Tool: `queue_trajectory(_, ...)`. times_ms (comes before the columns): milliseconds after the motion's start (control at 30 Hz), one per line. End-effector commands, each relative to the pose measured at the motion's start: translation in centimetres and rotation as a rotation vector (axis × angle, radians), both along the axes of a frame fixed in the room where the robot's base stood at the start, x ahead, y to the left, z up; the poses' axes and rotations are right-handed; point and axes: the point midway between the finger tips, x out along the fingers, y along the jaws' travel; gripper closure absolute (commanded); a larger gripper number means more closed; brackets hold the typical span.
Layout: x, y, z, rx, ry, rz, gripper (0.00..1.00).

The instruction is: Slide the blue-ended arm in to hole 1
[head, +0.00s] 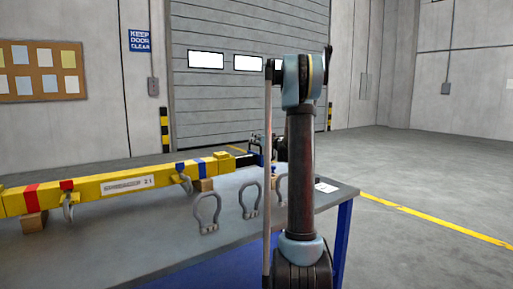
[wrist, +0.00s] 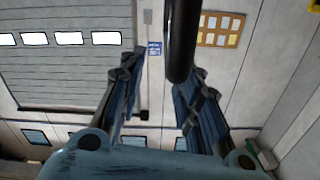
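A long yellow beam (head: 110,187) lies across the table. Its right part has a blue band (head: 202,167), and a narrower yellow section (head: 225,163) runs on to the right, taken to be the blue-ended arm. A small blue piece (head: 257,160) shows at its far right end, partly hidden by dark parts. Hole 1 cannot be made out. In the wrist view my gripper (wrist: 160,75) has its fingers apart with nothing gripped between them. A dark rounded bar (wrist: 182,40) reaches down near the right fingertip; I cannot tell what it belongs to. In the head view my arm hides the gripper's surroundings.
The grey table (head: 150,240) carries several loose shackles, including one at the front (head: 207,212). Wooden blocks (head: 34,221) support the beam. A white card (head: 326,187) lies near the right edge. Open floor (head: 420,225) lies to the right.

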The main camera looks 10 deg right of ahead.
Motion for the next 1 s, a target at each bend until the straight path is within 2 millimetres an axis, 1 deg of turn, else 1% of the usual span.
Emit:
queue_trajectory(33,0.0,0.0,1.0,0.000,0.000,0.000,0.69)
queue_trajectory(200,0.0,0.0,3.8,0.000,0.000,0.000,0.69)
queue_trajectory(400,0.1,0.0,5.8,0.000,0.001,0.000,0.69)
queue_trajectory(533,0.1,0.1,6.3,0.000,0.001,0.001,0.69)
queue_trajectory(767,0.1,0.1,6.4,0.000,0.001,0.001,0.69)
queue_trajectory(800,0.1,0.1,6.4,0.000,0.001,0.001,0.71)
queue_trajectory(933,0.0,0.3,6.4,-0.001,0.002,0.004,1.00)
queue_trajectory(1000,-0.2,0.7,6.4,-0.001,0.004,0.009,1.00)
